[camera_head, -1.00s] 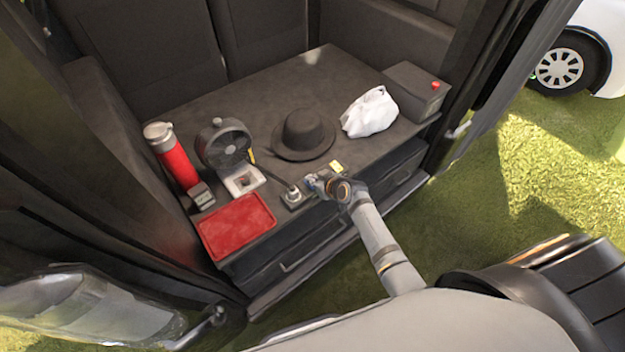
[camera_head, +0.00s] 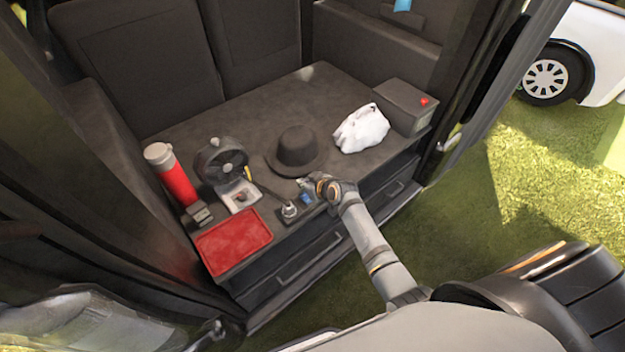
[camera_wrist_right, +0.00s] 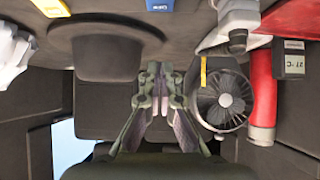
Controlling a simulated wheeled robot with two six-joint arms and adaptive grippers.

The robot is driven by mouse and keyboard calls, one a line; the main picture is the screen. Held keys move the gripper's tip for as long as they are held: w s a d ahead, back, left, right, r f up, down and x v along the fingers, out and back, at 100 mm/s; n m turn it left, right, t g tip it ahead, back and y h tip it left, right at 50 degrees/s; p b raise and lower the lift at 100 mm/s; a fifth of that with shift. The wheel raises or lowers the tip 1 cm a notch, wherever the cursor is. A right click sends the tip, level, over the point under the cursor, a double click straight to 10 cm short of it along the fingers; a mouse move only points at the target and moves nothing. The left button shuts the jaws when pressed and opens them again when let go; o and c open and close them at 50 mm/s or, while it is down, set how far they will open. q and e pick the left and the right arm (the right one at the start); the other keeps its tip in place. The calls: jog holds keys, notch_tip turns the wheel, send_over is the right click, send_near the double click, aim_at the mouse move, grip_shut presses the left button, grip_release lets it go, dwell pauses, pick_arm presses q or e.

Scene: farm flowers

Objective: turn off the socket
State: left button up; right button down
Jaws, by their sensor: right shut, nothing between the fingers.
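The socket (camera_head: 314,210) is a dark power strip near the front edge of the dark counter. A grey plug (camera_head: 289,211) with a dark cord is in its left end, and a blue part (camera_head: 305,198) shows beside it. In the right wrist view the plug (camera_wrist_right: 237,38) and the blue part (camera_wrist_right: 160,5) are at the top edge, with most of the strip out of frame. My right gripper (camera_head: 305,183) is shut and empty, just behind the blue part and in front of the hat. Its fingertips meet in the wrist view (camera_wrist_right: 158,70). My left gripper is not in view.
A fan (camera_head: 221,163), red flask (camera_head: 172,175), small display (camera_head: 199,215) and red tray (camera_head: 233,242) are left. Bare counter lies behind.

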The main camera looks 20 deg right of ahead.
jog(key=w+r+v, duration=0.1)
jog(key=v, duration=0.8)
jog(key=shift+a, duration=0.2)
jog(key=shift+r, duration=0.1)
jog(key=s+d+f+m+g+h, duration=0.1)
jog(key=s+d+f+g, duration=0.15)
jog(key=s+f, duration=0.65)
jog(key=s+d+f+m+g+h, duration=0.1)
jog(key=s+d+f+m+h, duration=0.15)
jog(key=f, duration=1.25)
jog(key=s+d+f+g, duration=0.1)
jog(key=s+f, duration=0.4)
jog(key=s, duration=0.5)
jog(key=s+d+f+g, duration=0.1)
jog(key=s+f+g, duration=0.1)
jog(key=s+f, duration=0.4)
jog(key=s+d+f+g, duration=0.2)
jog(key=s+f, duration=0.4)
jog(key=s, duration=1)
jog(key=shift+s+h, duration=0.15)
jog(key=shift+h, duration=0.3)
